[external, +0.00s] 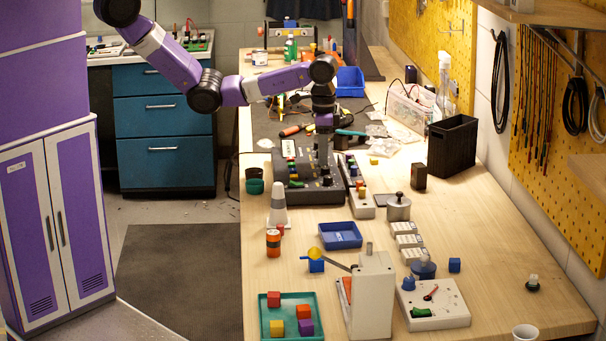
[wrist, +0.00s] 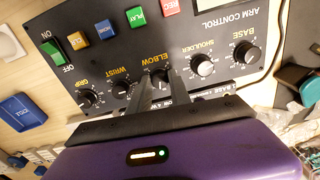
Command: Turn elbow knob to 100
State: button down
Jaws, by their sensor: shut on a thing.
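The arm control panel (external: 312,193) is a dark box on the bench in the external view. In the wrist view the panel (wrist: 105,58) fills the upper part, with a row of labelled knobs. The elbow knob (wrist: 160,76) sits under the ELBOW label, between my gripper's fingers. My gripper (wrist: 159,84) is shut on this knob, and the fingers cover much of it. Its pointer and scale are too hidden to read. In the external view my gripper (external: 323,176) reaches straight down onto the panel.
The wrist knob (wrist: 121,88) and shoulder knob (wrist: 202,65) flank the fingers closely. Coloured buttons, such as the green play button (wrist: 137,16), line the panel. A blue tray (external: 341,235) and a grey-white cone (external: 278,206) stand in front of the panel.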

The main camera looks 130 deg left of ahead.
dwell(0.3)
jog(key=c, duration=1.2)
grip_release()
jog(key=r, duration=0.6)
jog(key=shift+a+r, duration=0.2)
jog(key=shift+r, duration=0.15)
jog(key=shift+d+r, duration=0.15)
jog(key=shift+r, duration=0.45)
